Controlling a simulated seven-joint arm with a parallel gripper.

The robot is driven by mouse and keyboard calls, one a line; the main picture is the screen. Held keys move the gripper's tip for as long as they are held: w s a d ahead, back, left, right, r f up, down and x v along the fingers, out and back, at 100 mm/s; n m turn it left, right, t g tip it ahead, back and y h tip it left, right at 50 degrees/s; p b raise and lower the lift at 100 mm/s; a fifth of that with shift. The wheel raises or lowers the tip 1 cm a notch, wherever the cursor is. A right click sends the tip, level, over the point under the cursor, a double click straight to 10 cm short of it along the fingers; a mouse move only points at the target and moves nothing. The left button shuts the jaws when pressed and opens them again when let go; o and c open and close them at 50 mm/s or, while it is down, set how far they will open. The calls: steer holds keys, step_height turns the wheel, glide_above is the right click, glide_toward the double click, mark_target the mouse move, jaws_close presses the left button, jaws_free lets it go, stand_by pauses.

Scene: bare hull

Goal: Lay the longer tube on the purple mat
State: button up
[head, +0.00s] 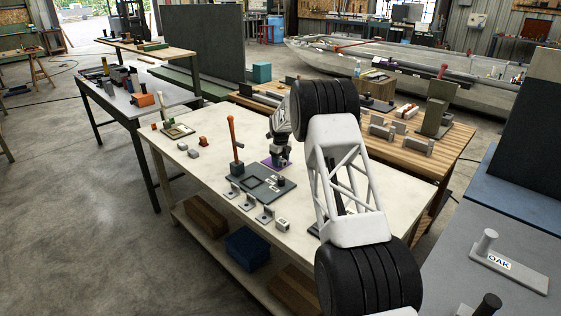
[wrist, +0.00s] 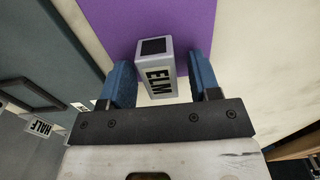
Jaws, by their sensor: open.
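The purple mat (wrist: 120,25) lies on the pale workbench; a corner of it shows beside my gripper in the head view (head: 268,163). A grey square-section tube marked ELM (wrist: 159,78), with a dark square end, is between my blue fingers in the wrist view. Its dark end overlaps the mat in the picture. I cannot tell whether it stands or lies, or how much rests on the mat. My gripper (wrist: 160,62) is open, with a gap visible at the right finger. In the head view my gripper (head: 283,164) is low over the mat. No second tube can be told for sure.
A dark grey board (head: 262,192) with a tall orange-handled piece (head: 232,140) stands just left of my gripper. Several small metal brackets (head: 248,203) line the bench's front. A HALF label (wrist: 40,128) shows at left. Pale bench is clear right of the mat.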

mark_target(281, 159)
step_height(281, 159, up, 12)
stand_by(0.7)
steer(key=shift+r, duration=0.2)
stand_by(0.6)
